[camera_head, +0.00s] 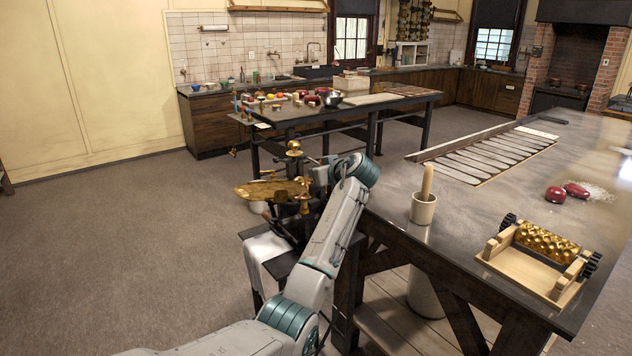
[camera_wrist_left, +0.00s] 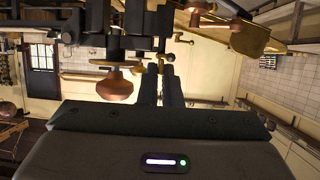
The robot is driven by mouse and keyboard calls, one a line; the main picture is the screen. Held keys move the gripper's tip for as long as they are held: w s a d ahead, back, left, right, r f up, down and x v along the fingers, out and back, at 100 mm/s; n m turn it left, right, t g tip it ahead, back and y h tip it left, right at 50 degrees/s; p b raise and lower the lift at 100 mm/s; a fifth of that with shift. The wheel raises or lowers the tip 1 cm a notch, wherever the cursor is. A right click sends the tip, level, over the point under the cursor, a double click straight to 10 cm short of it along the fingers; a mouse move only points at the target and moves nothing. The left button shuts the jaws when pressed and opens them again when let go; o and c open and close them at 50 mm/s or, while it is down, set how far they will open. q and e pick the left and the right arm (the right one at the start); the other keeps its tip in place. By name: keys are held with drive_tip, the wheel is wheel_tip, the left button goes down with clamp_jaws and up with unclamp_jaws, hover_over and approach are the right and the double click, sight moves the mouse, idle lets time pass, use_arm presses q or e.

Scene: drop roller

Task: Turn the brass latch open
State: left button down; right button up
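A dark stand-mounted machine with brass parts (camera_head: 303,196) and a broad brass pan (camera_head: 262,190) stands left of the long dark table in the head view. My left gripper is up against this machine, its fingers hidden there behind my wrist and the machine. In the left wrist view my left gripper (camera_wrist_left: 160,82) shows two dark fingers close together with a narrow gap. A small brass lever with round ends (camera_wrist_left: 163,57), possibly the latch, lies just past the fingertips. I cannot tell whether they touch it. A copper-coloured knob (camera_wrist_left: 115,86) hangs beside the fingers. My right gripper is not in view.
The long dark table (camera_head: 455,232) at right holds a mortar with pestle (camera_head: 425,200), a brass roller in a wooden frame (camera_head: 545,243) and red items (camera_head: 556,194). A second table with candy-coloured things stands behind. The carpet (camera_head: 130,235) at left is clear.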

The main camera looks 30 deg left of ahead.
use_arm(q)
drive_tip(key=shift+f+n+g, duration=0.15)
drive_tip(key=shift+n+g, duration=0.15)
drive_tip(key=shift+g, duration=0.1)
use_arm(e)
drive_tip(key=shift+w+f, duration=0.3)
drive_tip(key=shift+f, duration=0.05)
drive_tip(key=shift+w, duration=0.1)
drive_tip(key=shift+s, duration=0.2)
use_arm(q)
drive_tip(key=c, duration=1.6)
unclamp_jaws()
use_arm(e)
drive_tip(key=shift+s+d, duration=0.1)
use_arm(q)
drive_tip(key=shift+r, duration=0.2)
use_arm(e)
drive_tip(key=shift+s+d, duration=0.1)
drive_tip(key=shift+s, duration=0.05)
